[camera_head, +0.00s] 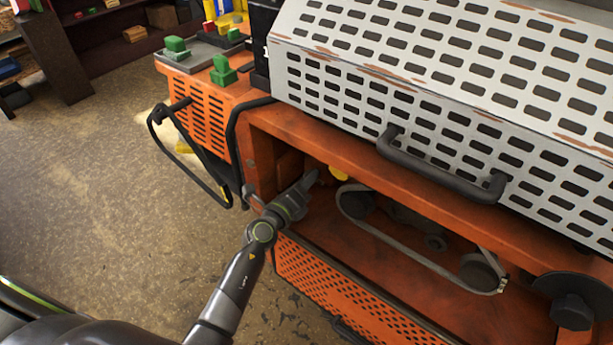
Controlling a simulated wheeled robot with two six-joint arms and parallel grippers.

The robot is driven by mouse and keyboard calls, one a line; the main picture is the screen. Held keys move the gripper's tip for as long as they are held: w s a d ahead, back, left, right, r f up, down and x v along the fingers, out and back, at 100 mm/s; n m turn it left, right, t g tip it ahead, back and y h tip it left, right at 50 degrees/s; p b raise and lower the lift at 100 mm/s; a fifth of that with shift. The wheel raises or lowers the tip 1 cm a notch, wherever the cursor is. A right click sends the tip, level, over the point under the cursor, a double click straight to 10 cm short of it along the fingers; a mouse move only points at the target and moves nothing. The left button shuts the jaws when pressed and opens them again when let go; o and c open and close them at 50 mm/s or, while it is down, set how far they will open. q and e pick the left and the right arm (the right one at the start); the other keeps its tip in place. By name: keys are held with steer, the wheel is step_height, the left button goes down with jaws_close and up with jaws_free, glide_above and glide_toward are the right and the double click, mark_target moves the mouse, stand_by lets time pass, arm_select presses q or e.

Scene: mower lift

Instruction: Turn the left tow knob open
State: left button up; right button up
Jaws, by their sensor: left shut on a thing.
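An orange machine (315,145) with a pale perforated hood stands in front of me, its front bay open. My left gripper (312,180) reaches into the left end of this bay. It is shut on what appears to be the left tow knob, which the fingers hide. A small yellow rounded part (339,173) shows just right of the fingertips; I cannot tell whether it belongs to the knob. My right gripper is not in view.
A belt (405,258) runs around pulleys in the bay, right of my gripper. A black handle (440,172) juts from the hood (450,90). A dark knob (572,312) stands at lower right. An orange perforated panel (345,290) lies below the bay. The floor at left is clear.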

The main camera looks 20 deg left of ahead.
arm_select(q)
steer(key=n+p, duration=0.6)
steer(key=p, duration=0.1)
steer(key=shift+a+r+n+g, duration=0.1)
steer(key=shift+r+n+g, duration=0.2)
steer(key=shift+n+g, duration=0.1)
steer(key=n+p, duration=0.3)
steer(key=n, duration=0.1)
steer(key=shift+h, duration=0.4)
steer(key=shift+f+n+g+p, duration=0.2)
steer(key=shift+n+g+p, duration=0.1)
steer(key=shift+n+p, duration=0.95)
steer(key=o, duration=1)
